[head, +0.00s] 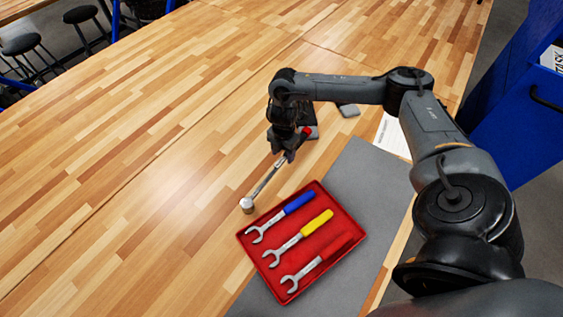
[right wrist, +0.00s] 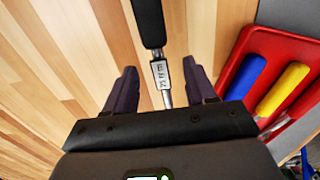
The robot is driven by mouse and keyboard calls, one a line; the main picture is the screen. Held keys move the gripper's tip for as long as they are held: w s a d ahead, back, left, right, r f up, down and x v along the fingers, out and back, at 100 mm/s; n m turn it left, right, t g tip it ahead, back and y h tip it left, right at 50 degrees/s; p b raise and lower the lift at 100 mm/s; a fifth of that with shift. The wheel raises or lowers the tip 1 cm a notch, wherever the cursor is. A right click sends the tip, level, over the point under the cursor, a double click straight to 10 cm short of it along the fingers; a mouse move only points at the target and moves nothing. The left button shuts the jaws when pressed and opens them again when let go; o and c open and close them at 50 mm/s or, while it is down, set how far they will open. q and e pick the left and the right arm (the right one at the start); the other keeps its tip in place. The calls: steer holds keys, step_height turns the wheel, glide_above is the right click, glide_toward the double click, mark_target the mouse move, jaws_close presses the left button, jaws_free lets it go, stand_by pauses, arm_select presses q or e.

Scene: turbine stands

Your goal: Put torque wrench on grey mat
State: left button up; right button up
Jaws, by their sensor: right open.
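The torque wrench (head: 264,185) lies on the wooden table left of the red tray, its silver head towards the front and its handle partly hidden by my right gripper (head: 283,153). In the right wrist view, the wrench's black handle (right wrist: 148,22) and marked silver shaft pass between the two dark fingers of my right gripper (right wrist: 158,72). The fingers are open, one on each side, with gaps to the shaft. The grey mat (head: 372,180) lies to the right, partly under the red tray; it also shows in the right wrist view (right wrist: 290,14). My left gripper is not in view.
The red tray (head: 340,262) holds blue-, yellow- and red-handled open-end wrenches. Bare mat shows behind and right of the tray. A white sheet (head: 394,136) and a small grey block (head: 348,110) lie farther back. A blue cabinet (head: 515,110) stands right. The table's left side is clear.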

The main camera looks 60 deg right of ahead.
mark_target(282, 160)
steer(key=shift+w+a+f, duration=0.1)
steer(key=shift+a+f, duration=0.05)
steer(key=shift+f, duration=1.1)
steer(key=shift+a+f, duration=0.1)
steer(key=shift+f, duration=1.1)
jaws_close()
steer(key=shift+r, duration=0.1)
